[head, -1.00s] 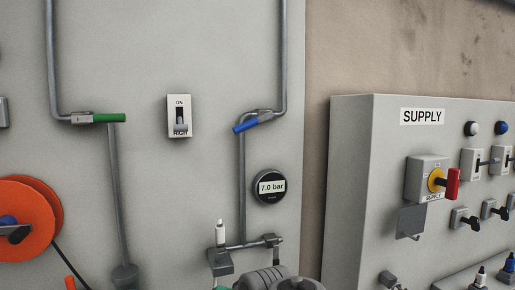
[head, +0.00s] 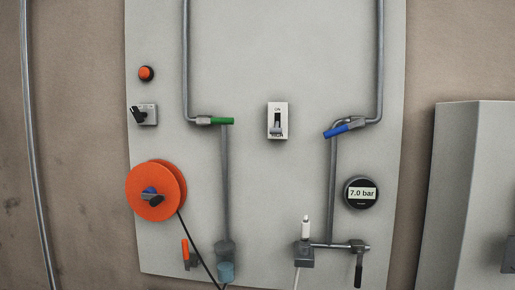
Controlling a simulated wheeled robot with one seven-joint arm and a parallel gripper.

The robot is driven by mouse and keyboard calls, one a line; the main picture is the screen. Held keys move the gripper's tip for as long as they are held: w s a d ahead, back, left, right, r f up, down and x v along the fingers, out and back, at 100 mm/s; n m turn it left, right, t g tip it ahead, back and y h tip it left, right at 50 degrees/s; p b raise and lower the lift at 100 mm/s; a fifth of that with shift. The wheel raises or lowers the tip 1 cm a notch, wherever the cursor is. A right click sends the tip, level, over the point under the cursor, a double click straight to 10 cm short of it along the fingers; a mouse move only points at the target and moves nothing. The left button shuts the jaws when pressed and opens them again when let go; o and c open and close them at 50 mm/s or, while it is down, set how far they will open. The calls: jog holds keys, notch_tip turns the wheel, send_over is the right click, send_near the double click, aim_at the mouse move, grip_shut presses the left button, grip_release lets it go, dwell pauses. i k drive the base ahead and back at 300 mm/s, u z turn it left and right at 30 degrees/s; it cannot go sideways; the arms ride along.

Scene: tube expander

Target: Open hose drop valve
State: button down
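The grey panel carries several valves, and no label visible here names the hose drop valve. A blue-handled valve (head: 344,129) sits on the right pipe, its handle slanting down to the left. Below it, a short horizontal pipe ends in a valve with a black handle (head: 358,270) hanging down. A green-handled valve (head: 216,121) sits on the left pipe, its handle horizontal. A small orange handle (head: 185,250) stands near upright at the lower left. My gripper is not in view.
A round gauge (head: 361,193) reads 7.0 bar. An orange reel (head: 156,190) with a dark hose hangs at left. A white switch (head: 277,121) is at the middle. A grey cabinet (head: 465,190) stands at right.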

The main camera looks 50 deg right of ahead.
aim_at(340, 130)
jog(key=u, duration=0.55)
jog(key=k, duration=0.55)
jog(key=z, duration=1.35)
